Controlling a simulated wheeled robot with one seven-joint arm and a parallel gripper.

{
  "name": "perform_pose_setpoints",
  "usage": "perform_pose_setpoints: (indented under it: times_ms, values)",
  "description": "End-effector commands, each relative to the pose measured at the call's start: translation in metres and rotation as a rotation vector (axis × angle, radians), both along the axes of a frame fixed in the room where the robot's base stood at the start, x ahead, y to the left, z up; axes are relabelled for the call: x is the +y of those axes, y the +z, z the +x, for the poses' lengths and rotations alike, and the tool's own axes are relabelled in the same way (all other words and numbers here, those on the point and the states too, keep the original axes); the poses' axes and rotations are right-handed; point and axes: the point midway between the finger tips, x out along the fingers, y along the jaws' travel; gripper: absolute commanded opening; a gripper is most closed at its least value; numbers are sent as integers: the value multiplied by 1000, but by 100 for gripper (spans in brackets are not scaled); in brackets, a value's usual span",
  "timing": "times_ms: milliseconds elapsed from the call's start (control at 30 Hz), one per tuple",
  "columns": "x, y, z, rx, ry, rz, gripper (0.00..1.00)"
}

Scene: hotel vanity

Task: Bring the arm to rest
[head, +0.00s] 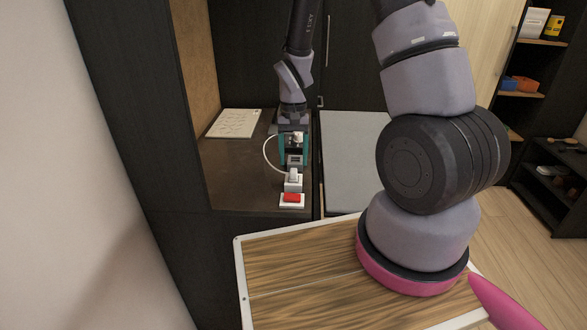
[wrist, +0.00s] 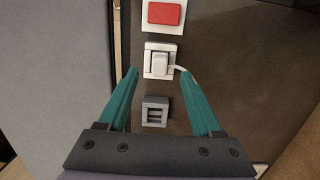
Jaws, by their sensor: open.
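My gripper (head: 294,160) has teal fingers and points down over the dark brown counter (head: 240,178). In the wrist view my gripper (wrist: 160,74) is open, with nothing held between its fingers. A white block with a raised light part (wrist: 160,61) shows between and just past the fingertips; it also shows in the head view (head: 293,182). I cannot tell the height gap to it. A grey square module (wrist: 155,112) lies between the fingers in the wrist view. My arm reaches forward, extended over the counter.
A red button on a white base (head: 291,199) is at the counter's near edge. A white cable (head: 266,154) loops left from the white block. A pale sheet (head: 234,123) lies at the back left. A grey panel (head: 350,155) is to the right; dark cabinet walls stand left and behind.

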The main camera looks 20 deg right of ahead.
Motion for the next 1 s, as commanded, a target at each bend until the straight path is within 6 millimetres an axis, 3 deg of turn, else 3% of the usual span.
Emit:
perform_pose_setpoints:
  times_ms: [200, 467, 567, 733, 1000]
  values:
    - [-1, 42, 5, -3, 1, 0, 66]
    - [-3, 72, 8, -20, -4, 7, 66]
    - [-8, 100, 6, -65, -14, 23, 66]
    - [-20, 173, -6, -193, -32, 62, 66]
    - [-39, 272, -52, -406, -55, 117, 66]
